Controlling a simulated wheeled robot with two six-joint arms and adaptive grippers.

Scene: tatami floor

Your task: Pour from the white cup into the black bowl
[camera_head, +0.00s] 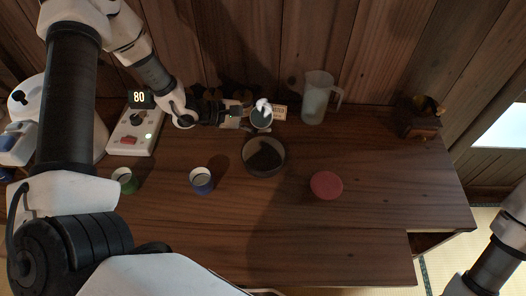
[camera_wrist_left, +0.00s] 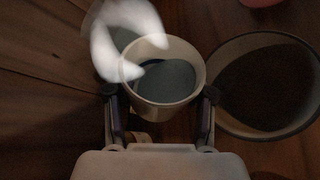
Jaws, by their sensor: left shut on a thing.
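My left gripper (camera_head: 247,119) is shut on the white cup (camera_head: 261,121), which it holds just behind the black bowl (camera_head: 283,160). In the left wrist view the cup (camera_wrist_left: 154,112) sits between the fingers (camera_wrist_left: 160,96), with dark teal liquid inside. It looks about upright. A blurry white shape (camera_wrist_left: 126,40), perhaps steam, overlaps its rim. The bowl (camera_wrist_left: 262,135) is to the right of the cup there and has dark contents. No stream shows between cup and bowl. My right arm shows at the lower right, but its gripper is out of view.
A red round thing (camera_head: 326,185) lies right of the bowl. A clear pitcher (camera_head: 316,100) and a wooden grinder-like box (camera_head: 423,122) stand behind. A white device (camera_head: 125,143) is at the left.

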